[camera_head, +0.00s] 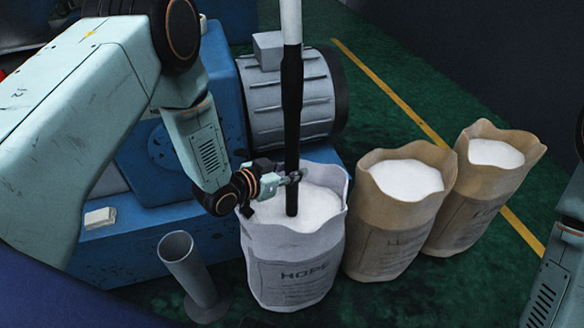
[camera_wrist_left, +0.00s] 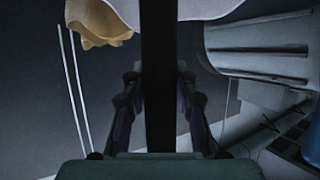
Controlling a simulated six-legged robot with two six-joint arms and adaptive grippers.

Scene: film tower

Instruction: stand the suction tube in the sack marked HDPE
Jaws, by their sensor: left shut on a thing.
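The suction tube (camera_head: 291,100) is long and upright, white at the top and black below. My left gripper (camera_head: 292,178) is shut on its black lower part, just above the sack marked HDPE (camera_head: 290,268), a white sack with an open top. The tube's lower end shows against the white granules (camera_head: 322,204) inside the sack's rim. I cannot tell whether it touches them or is sunk in. In the left wrist view the tube (camera_wrist_left: 158,70) runs as a dark bar between the two fingers. My right gripper is out of view.
Two brown sacks of white granules, one (camera_head: 400,225) beside the white sack and one (camera_head: 487,190) farther right, stand in a row. A grey tubular holder (camera_head: 187,265) stands empty at front left. A blue machine with a grey motor (camera_head: 290,95) is behind. Green floor is free at upper right.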

